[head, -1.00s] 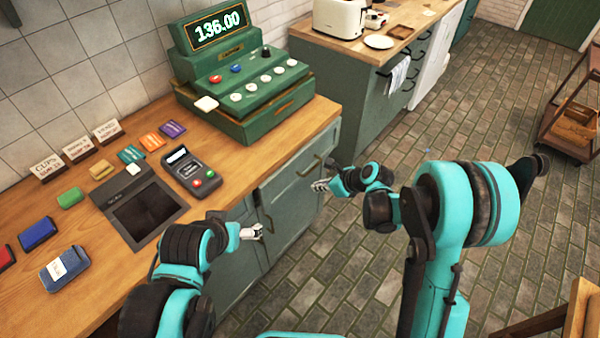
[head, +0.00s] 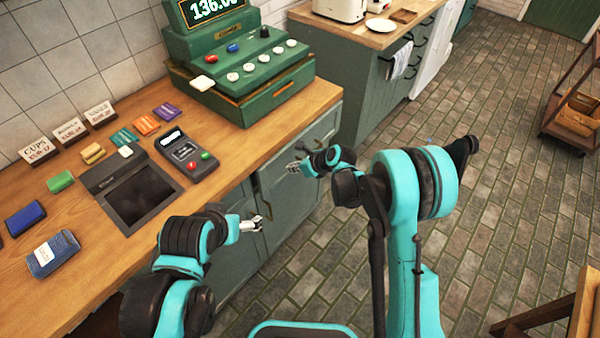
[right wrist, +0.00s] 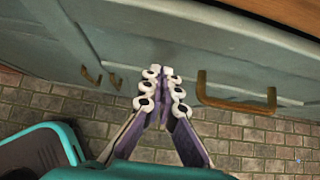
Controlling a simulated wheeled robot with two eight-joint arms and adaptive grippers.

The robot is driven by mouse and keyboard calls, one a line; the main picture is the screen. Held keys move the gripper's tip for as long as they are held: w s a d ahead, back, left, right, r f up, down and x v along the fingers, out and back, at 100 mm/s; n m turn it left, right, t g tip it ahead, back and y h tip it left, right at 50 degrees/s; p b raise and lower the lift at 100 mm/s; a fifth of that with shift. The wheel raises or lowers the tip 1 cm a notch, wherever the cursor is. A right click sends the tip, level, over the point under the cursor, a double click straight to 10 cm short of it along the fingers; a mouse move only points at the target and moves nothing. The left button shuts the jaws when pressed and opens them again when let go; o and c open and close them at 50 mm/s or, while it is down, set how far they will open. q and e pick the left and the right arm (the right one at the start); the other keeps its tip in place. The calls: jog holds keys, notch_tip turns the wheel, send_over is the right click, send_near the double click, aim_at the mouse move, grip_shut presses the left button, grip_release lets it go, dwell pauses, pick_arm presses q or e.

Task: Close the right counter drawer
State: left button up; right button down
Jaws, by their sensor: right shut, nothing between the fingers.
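The right part of the wooden counter's green-grey front (head: 315,140) lies under the till. In the right wrist view, its panel (right wrist: 150,50) carries a brass bar handle (right wrist: 235,98). I see no clear gap of an open drawer, though my arm hides part of the front. My right gripper (head: 297,166) is close in front of this panel, shut and empty. In the right wrist view its fingertips (right wrist: 160,85) are left of the brass handle; contact is unclear. My left gripper (head: 252,224) is by the lower cabinet front; its fingers are too small to judge.
A green till (head: 240,75), a card reader (head: 187,153) and a dark screen (head: 135,195) stand on the counter. A second counter (head: 350,60) stands behind.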

aim_at(286, 158)
jog(key=shift+a, duration=0.1)
jog(key=w+a, duration=0.1)
jog(key=a, duration=0.1)
jog(key=w+a, duration=0.2)
jog(key=shift+w+a, duration=0.1)
jog(key=shift+r, duration=0.15)
dwell(0.3)
